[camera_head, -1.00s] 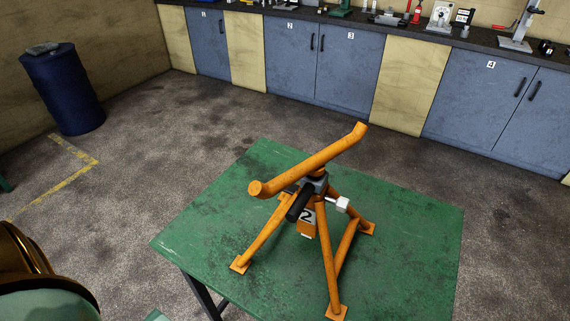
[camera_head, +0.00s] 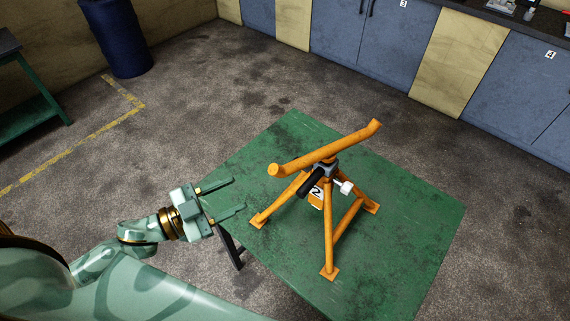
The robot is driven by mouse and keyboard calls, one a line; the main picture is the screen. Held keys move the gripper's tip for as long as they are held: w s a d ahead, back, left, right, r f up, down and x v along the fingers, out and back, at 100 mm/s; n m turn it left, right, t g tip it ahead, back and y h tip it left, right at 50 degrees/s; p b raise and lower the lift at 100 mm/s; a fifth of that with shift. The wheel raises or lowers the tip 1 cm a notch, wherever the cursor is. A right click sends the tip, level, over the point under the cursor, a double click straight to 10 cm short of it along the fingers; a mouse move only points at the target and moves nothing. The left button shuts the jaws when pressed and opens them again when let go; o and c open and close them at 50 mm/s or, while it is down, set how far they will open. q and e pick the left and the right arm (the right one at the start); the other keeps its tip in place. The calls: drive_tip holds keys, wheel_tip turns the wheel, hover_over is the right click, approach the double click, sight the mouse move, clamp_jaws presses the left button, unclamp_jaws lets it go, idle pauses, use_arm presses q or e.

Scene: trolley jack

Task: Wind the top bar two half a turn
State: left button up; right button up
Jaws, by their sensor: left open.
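An orange stand with tripod legs (camera_head: 329,233) stands upright on the green table (camera_head: 400,250). Its orange top bar (camera_head: 325,150) lies slantwise across the top, with its near end to the left and its far end up to the right. Below the bar are a dark grip (camera_head: 311,183), a pale knob (camera_head: 346,188) and a label with the number 2 (camera_head: 316,192). My left gripper (camera_head: 238,194) is open and empty, with its fingers pointing right over the table's left edge. It is left of the bar and apart from it. My right gripper is not in view.
A blue barrel (camera_head: 115,38) stands at the back left, and a green bench (camera_head: 30,100) is at the left edge. Blue cabinets (camera_head: 375,45) line the back wall. The floor between them and the table is clear.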

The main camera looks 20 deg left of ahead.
use_arm(q)
drive_tip(key=p, duration=0.1)
approach(291, 167)
drive_tip(key=shift+w+f, duration=0.4)
drive_tip(key=shift+w, duration=0.25)
drive_tip(key=p+x, duration=0.1)
drive_tip(key=x, duration=0.7)
drive_tip(key=shift+w+d+f, duration=0.1)
drive_tip(key=shift+w+f, duration=0.05)
drive_tip(key=shift+w+d, duration=0.35)
drive_tip(key=shift+d, duration=0.05)
drive_tip(key=shift+f, duration=0.1)
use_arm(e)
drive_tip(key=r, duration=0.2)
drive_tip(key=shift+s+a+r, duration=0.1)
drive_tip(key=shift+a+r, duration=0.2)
use_arm(q)
clamp_jaws()
